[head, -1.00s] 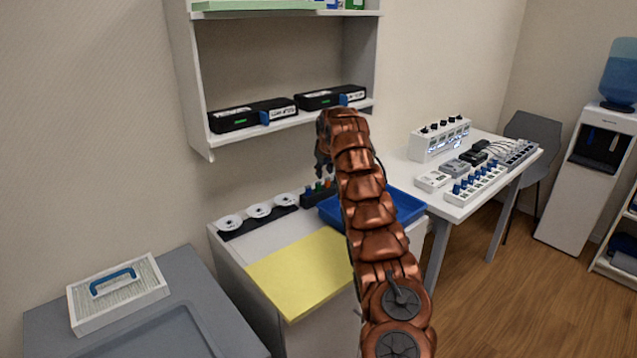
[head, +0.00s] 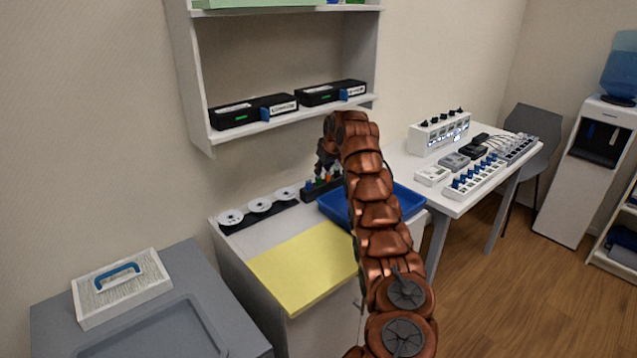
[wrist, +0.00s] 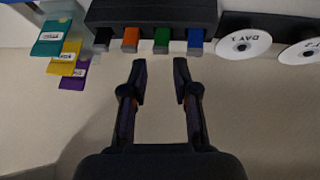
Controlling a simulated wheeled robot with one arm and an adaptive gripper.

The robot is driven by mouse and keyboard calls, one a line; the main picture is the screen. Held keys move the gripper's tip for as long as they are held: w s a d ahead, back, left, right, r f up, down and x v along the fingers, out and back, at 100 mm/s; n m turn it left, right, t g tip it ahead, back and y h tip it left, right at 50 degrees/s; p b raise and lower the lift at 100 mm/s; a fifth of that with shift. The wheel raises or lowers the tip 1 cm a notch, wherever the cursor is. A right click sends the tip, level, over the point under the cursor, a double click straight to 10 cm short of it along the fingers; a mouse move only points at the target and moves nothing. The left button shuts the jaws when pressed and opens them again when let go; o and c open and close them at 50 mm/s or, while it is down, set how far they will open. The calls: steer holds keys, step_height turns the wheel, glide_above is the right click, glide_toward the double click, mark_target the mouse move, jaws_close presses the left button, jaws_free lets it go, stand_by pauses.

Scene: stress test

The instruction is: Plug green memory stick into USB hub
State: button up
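The green memory stick (wrist: 162,40) stands in a black holder (wrist: 150,14) between an orange stick (wrist: 131,40) and a blue stick (wrist: 195,42); a dark stick (wrist: 103,39) is at the end of the row. My gripper (wrist: 160,68) is open and empty. Its fingertips are lined up on either side of the green stick in the wrist view, seemingly just short of it. In the head view my gripper (head: 323,172) hangs over the holder (head: 312,193) and partly hides the sticks. I cannot tell for sure which device on the right desk is the USB hub.
A blue tray (head: 408,205) lies beside the holder, partly behind my arm. White discs (head: 259,205) and a yellow mat (head: 300,275) are on the cabinet. A shelf (head: 225,136) with black boxes overhangs behind. The right desk (head: 458,208) carries several devices.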

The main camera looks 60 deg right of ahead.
mark_target(318, 184)
steer(key=shift+w+f, duration=0.1)
steer(key=shift+f, duration=0.1)
steer(key=shift+p+x, duration=1.25)
steer(key=shift+x, duration=1.4)
steer(key=shift+w+r, duration=0.1)
steer(key=shift+c, duration=0.2)
steer(key=c, duration=0.4)
